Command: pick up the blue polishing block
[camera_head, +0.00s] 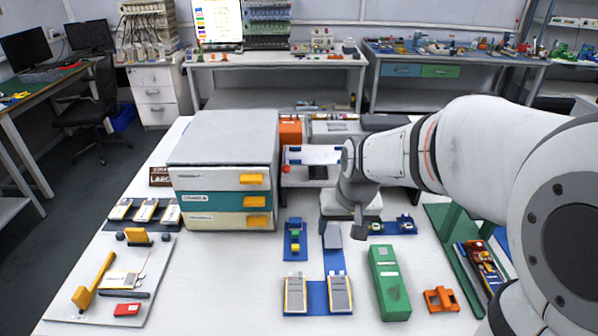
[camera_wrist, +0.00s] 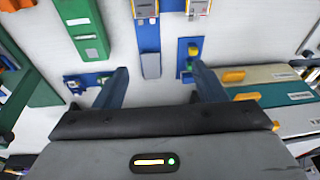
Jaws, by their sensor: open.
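My gripper (camera_head: 350,212) (camera_wrist: 158,72) is open and empty above the white bench; its two dark fingers are spread in the wrist view. A small grey-blue block (camera_head: 333,237) (camera_wrist: 151,65) lies on a blue strip, between the fingertips as the wrist view shows it. It may be the polishing block, but I cannot tell for certain. A blue holder (camera_head: 295,252) (camera_wrist: 187,70) with yellow and green pieces lies beside the strip. Another blue holder (camera_head: 388,229) (camera_wrist: 72,84) with small pieces lies on the other side. The gripper's height above the block is unclear.
Two pouch cells (camera_head: 296,292) (camera_head: 340,292) lie on a blue base (camera_head: 318,298) in front. A green box (camera_head: 388,283) and an orange bracket (camera_head: 441,299) stand to the right. A drawer cabinet (camera_head: 222,160) stands left.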

